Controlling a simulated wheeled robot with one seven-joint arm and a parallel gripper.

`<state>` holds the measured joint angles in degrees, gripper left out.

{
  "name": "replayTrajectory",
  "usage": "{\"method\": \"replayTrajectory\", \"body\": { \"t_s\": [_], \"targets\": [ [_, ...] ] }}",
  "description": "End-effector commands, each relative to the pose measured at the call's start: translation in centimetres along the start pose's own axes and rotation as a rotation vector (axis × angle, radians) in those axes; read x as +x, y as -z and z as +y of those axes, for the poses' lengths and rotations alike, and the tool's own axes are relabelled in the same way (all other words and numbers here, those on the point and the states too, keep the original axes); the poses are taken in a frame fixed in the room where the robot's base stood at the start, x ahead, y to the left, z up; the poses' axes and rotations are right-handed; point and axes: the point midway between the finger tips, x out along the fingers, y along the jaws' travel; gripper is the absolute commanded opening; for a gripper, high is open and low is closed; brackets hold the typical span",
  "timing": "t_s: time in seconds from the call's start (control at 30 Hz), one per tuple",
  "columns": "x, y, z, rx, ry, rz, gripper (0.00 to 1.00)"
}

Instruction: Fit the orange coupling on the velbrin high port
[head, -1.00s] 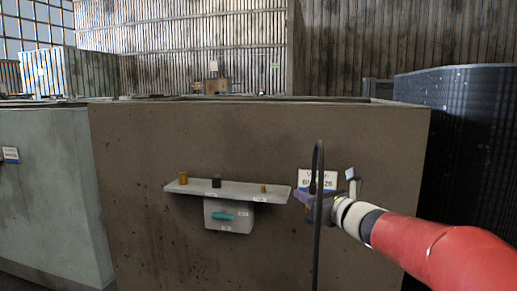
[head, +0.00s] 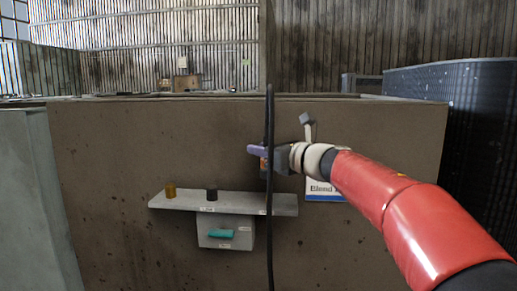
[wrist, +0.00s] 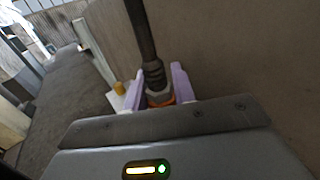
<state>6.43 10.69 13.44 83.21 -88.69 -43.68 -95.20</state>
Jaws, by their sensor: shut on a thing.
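My gripper (head: 256,151), with purple fingers, is raised in front of the brown housing wall, above the right part of the grey shelf (head: 235,203). In the wrist view, my gripper (wrist: 163,88) is shut on the orange coupling (wrist: 161,99), which shows as an orange ring below a grey nut on a dark hose (wrist: 148,40). The hose also hangs in the head view (head: 270,240). An amber cylinder (head: 170,190) and a black cylinder (head: 211,194) stand on the shelf. The hose covers the shelf's right part. Shelf labels are too small to read, so I cannot tell which fitting is velbrin high.
A grey box (head: 243,238) with a teal handle (head: 222,233) is below the shelf. A sign reading "Blend" (head: 320,188) is partly behind my arm. A dark ribbed unit (head: 450,120) stands at right. The wall left of the shelf is clear.

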Motion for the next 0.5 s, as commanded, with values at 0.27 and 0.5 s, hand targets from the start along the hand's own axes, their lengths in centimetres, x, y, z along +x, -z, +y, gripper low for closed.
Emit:
{"method": "replayTrajectory", "body": {
  "t_s": [0.27,0.5],
  "targets": [
    [0.0,2.8,0.0,0.0,0.0,0.0,0.0],
    [-0.1,3.3,0.0,0.0,0.0,-0.001,0.0]
  ]
}}
